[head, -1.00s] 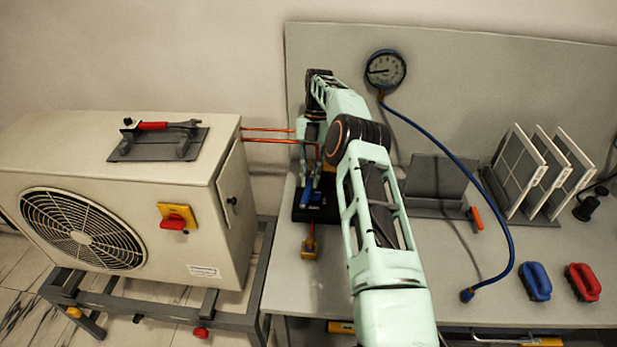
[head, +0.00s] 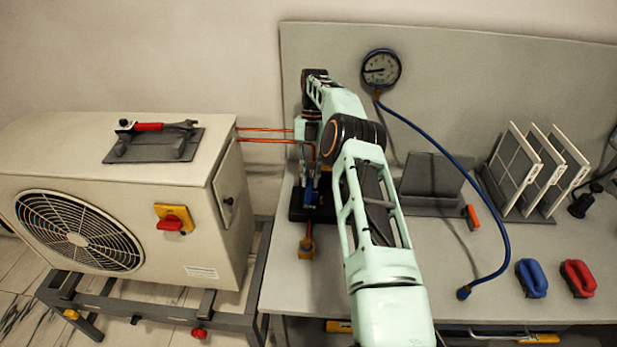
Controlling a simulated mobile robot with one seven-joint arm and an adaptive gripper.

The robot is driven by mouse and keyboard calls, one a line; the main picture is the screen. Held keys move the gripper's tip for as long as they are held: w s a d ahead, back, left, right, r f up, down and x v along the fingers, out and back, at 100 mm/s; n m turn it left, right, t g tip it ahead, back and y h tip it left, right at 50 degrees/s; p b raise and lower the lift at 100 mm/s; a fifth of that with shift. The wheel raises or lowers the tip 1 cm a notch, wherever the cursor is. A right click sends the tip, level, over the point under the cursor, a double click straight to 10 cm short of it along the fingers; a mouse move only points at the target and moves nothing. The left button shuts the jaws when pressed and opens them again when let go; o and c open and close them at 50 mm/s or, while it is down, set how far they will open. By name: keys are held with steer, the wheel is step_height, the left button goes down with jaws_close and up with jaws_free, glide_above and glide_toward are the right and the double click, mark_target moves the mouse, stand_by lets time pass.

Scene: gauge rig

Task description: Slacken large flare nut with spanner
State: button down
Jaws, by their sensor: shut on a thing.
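My gripper (head: 311,168) points down at the valve block at the left end of the bench, partly hidden by my own arm. It is shut on a blue-handled tool (head: 312,188), which looks like the spanner. Its jaw and the flare nut are too small and covered to make out, so I cannot tell whether it sits on the nut. Two copper pipes (head: 266,140) run from the outdoor unit to the block, which stands on a dark base (head: 298,214). Another spanner with a red handle (head: 150,127) lies on a grey rack (head: 138,155) on the unit.
The outdoor unit (head: 90,165) with a red-yellow switch (head: 173,219) stands left of the bench. A pressure gauge (head: 381,69) with a blue hose (head: 470,175) is on the back panel.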

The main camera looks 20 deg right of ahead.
steer(key=shift+s+d+n+h, duration=0.35)
steer(key=shift+d+n, duration=0.35)
steer(key=shift+n, duration=0.2)
stand_by(0.4)
steer(key=shift+d+n+h+p, duration=0.25)
steer(key=shift+d+n+p, duration=0.45)
steer(key=shift+n+p, duration=0.1)
stand_by(1.0)
steer(key=shift+w+a+m+y, duration=0.1)
steer(key=shift+a+m+y, duration=0.3)
steer(key=shift+a+m, duration=0.45)
stand_by(0.3)
steer(key=shift+b, duration=0.3)
steer(key=shift+s+a+b, duration=0.15)
steer(key=shift+s+a, duration=0.05)
steer(key=shift+s, duration=0.6)
steer(key=shift+s+a+b, duration=0.1)
steer(key=shift+s+a, duration=0.15)
steer(key=shift+s, duration=0.55)
steer(key=shift+s+a+b, duration=0.15)
steer(key=shift+s+a, duration=0.05)
steer(key=shift+s, duration=0.6)
steer(key=shift+r, duration=0.1)
step_height(320, 180, up, 4)
steer(key=p, duration=0.2)
steer(key=shift+r+p, duration=0.25)
steer(key=shift+p, duration=0.05)
steer(key=shift+f, duration=0.1)
